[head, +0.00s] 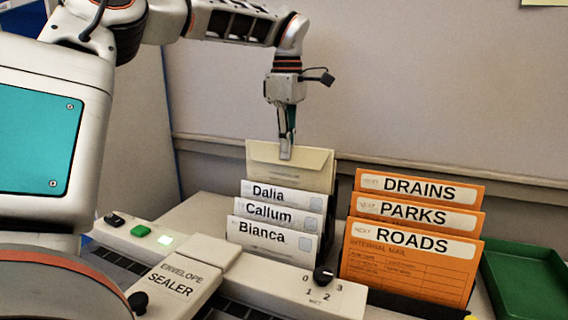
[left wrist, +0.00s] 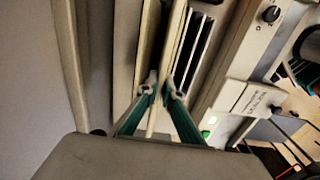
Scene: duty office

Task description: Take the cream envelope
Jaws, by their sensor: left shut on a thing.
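The cream envelope (head: 313,172) stands upright at the back of a rack, behind white envelopes labelled Dalia (head: 270,193), Callum (head: 269,213) and Bianca (head: 263,235). Its lower part is hidden behind them. My left gripper (head: 286,153) reaches down from above and is shut on the top edge of the cream envelope. In the left wrist view the two fingertips (left wrist: 160,87) close on either side of the envelope's thin edge (left wrist: 168,58). My right gripper is not in view.
Orange envelopes labelled DRAINS (head: 420,188), PARKS (head: 413,211) and ROADS (head: 408,275) stand to the right. A green tray (head: 524,285) lies at the far right. An envelope sealer (head: 178,278) with a dial (head: 323,276) is in front. A wall panel rises behind.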

